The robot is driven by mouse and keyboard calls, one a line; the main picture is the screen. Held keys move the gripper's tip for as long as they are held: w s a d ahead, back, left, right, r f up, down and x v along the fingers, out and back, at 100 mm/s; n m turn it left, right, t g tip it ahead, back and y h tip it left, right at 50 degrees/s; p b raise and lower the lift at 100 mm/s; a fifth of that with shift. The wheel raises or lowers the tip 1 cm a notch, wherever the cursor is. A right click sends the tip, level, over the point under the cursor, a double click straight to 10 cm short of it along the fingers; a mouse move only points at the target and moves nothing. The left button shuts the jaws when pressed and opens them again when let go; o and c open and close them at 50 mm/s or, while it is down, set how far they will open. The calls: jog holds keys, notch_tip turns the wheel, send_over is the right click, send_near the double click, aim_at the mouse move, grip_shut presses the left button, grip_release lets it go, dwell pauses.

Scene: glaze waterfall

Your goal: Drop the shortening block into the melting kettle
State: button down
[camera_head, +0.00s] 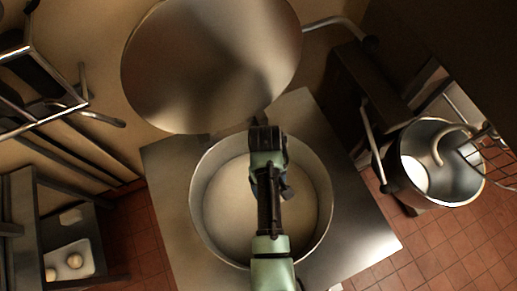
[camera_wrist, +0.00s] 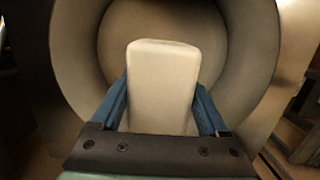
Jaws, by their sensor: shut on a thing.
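The melting kettle (camera_head: 325,205) is a wide round metal pot set in a steel stand, open at the top, with a pale bottom. Its raised round lid (camera_head: 210,60) stands tilted back behind it. My gripper (camera_wrist: 163,108) is shut on the shortening block (camera_wrist: 162,80), a pale block with rounded edges, held between two blue fingers. In the wrist view the kettle's round wall (camera_wrist: 78,70) surrounds the block, with the kettle floor beyond it.
A mixer bowl (camera_head: 408,175) with a hook and wire guard stands at the right. The steel stand top (camera_head: 365,235) around the kettle is clear. At lower left, a shelf holds a white tray (camera_head: 80,262) with round pale pieces. Dark racks stand at the left.

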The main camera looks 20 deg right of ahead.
notch_tip(320, 180, down, 6)
jog(key=b, duration=0.4)
jog(key=shift+s+r+b, duration=0.1)
jog(key=shift+r+b, duration=0.1)
jog(key=shift+b, duration=0.1)
grip_release()
notch_tip(320, 180, up, 13)
jog(key=w+p, duration=0.2)
jog(key=shift+p, duration=0.3)
jog(key=shift+f, duration=0.1)
